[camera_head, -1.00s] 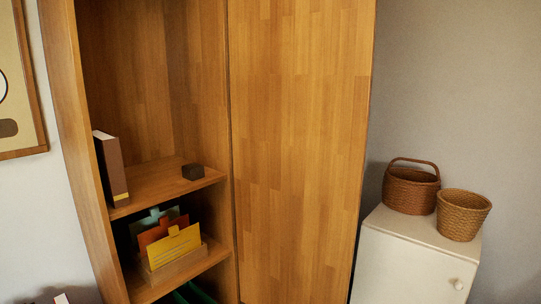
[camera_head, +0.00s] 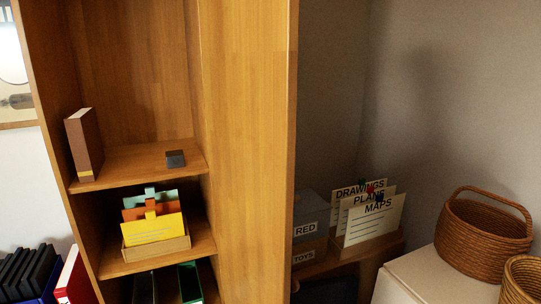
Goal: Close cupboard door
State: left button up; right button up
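A tall wooden cupboard (camera_head: 55,120) stands at the left, its shelves open to view. A tall, plain wooden panel (camera_head: 250,150) runs down the right of the shelves, seen at a slant; it looks like a door, but I cannot tell its hinge side or how far open it stands. No handle shows on it. The panel's top and bottom are out of view. Neither of my grippers is in view.
The shelves hold a brown book (camera_head: 84,145), a dark block (camera_head: 175,159) and a folder tray (camera_head: 160,243). Right of the panel are labelled cards (camera_head: 370,215) and grey boxes (camera_head: 306,210). A wicker basket (camera_head: 480,232) stands on a white cabinet (camera_head: 420,280) at the right.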

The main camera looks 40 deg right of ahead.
aim_at(249, 48)
jog(key=k+l, duration=0.15)
jog(key=l, duration=0.2)
jog(key=k+l, duration=0.1)
jog(key=l, duration=0.3)
jog(key=k+l, duration=0.15)
jog(key=l, duration=0.2)
jog(key=k+l, duration=0.15)
jog(key=l, duration=0.25)
jog(key=k+l+u, duration=0.1)
jog(key=l, duration=0.25)
